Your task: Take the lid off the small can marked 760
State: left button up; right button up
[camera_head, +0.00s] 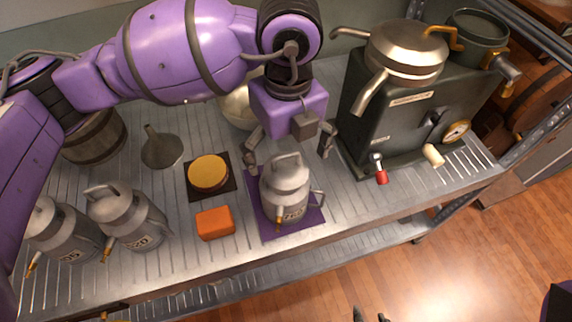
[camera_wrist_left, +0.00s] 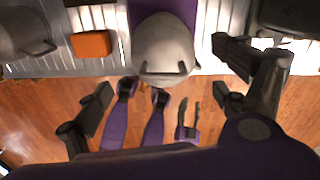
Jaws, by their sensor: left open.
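The small grey metal can marked 760 (camera_head: 287,203) stands upright on a purple mat (camera_head: 268,229). Its lid (camera_head: 285,168), with a loop handle on top, sits on it. My left gripper (camera_head: 288,153) is open, its two fingers spread above and behind the can, one to each side of the lid. The can also shows from above in the left wrist view (camera_wrist_left: 163,45), centred between the spread fingers, with nothing between them in contact. The fingertips of my right gripper (camera_head: 370,315) show at the bottom edge, apart and empty.
Left of the can are an orange block (camera_head: 215,222), a yellow disc (camera_head: 208,173) on a dark mat, a funnel (camera_head: 161,149) and two similar cans marked 520 (camera_head: 130,222) and 05 (camera_head: 65,238). A dark machine (camera_head: 395,120) with a kettle (camera_head: 405,50) stands right.

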aim_at(285, 165)
pick_arm(q)
jog(key=f, duration=0.3)
jog(key=shift+w+f, duration=0.4)
jog(key=shift+f, duration=0.2)
jog(key=shift+s, duration=0.1)
jog(key=c, duration=1.2)
jog(key=shift+c, duration=0.4)
pick_arm(e)
jog(key=shift+w+a+r, duration=0.1)
jog(key=shift+w+r, duration=0.15)
jog(key=shift+w, duration=0.3)
